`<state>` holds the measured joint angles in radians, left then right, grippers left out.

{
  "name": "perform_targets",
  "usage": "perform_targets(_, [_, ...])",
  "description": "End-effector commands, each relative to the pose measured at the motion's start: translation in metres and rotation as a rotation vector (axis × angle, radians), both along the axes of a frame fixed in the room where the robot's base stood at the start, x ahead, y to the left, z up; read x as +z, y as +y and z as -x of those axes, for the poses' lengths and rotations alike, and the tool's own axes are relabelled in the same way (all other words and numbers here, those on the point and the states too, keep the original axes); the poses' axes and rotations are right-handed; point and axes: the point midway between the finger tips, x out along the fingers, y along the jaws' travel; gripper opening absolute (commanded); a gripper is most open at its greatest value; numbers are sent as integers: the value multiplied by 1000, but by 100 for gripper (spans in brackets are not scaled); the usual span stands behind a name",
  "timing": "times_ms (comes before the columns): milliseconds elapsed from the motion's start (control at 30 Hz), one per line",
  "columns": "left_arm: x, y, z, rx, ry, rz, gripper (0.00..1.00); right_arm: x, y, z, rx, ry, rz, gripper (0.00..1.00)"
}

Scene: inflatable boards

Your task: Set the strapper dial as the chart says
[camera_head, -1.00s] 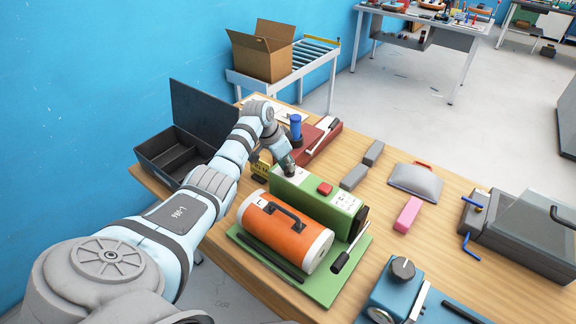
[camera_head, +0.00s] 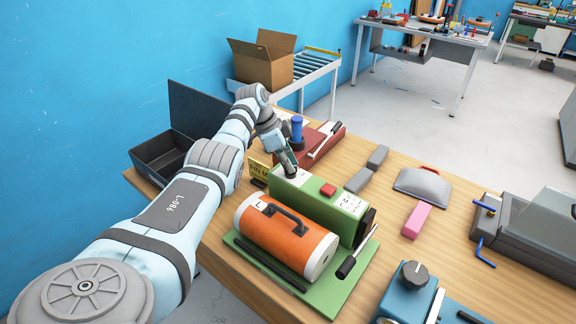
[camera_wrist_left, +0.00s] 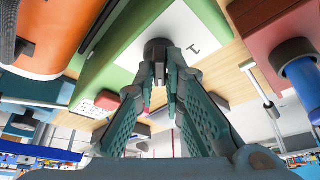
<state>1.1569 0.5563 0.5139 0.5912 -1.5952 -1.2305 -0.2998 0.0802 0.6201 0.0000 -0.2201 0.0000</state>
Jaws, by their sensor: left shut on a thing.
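The strapper appears to be the long green machine (camera_head: 322,207) with a red button (camera_head: 328,190) on top and a white printed label (camera_head: 349,203) at its near end. My left gripper (camera_head: 290,172) points down at a small dark dial on its far top end. In the left wrist view, the fingers (camera_wrist_left: 160,75) are closed around the dark dial (camera_wrist_left: 158,44). A white plate (camera_wrist_left: 188,48) with a "1" lies beside the dial; its other marks are hidden or unreadable. The printed label also shows in the wrist view (camera_wrist_left: 98,104), too small to read. My right gripper is not in view.
An orange cylinder (camera_head: 285,240) with a black handle lies on a green base right beside the machine. A red device with a blue knob (camera_head: 297,128) stands behind. A yellow sign (camera_head: 258,170) and an open black box (camera_head: 165,150) are to the left.

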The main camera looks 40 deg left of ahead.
Motion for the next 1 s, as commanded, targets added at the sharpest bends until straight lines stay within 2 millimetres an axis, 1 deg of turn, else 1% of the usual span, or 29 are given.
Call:
perform_targets(233, [-2, -1, 1, -3, 6, 2, 0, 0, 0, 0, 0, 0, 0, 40])
perform_targets(267, [-2, -1, 1, -3, 6, 2, 13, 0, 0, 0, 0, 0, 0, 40])
perform_targets(300, [-2, -1, 1, -3, 7, 2, 20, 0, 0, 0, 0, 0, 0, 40])
perform_targets(367, [-1, -1, 1, -2, 6, 2, 29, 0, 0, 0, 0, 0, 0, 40])
perform_targets(633, [-1, 0, 1, 1, 3, 0, 30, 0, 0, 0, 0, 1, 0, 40])
perform_targets(700, [2, 2, 2, 1, 3, 0, 30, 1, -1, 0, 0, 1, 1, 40])
perform_targets(767, [9, 4, 3, 3, 2, -1, 30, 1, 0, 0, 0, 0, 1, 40])
perform_targets(867, [28, 9, 9, 1, -1, -3, 30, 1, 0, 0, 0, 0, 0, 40])
perform_targets(1000, [66, 20, 19, 2, 0, -2, 30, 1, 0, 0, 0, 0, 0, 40])
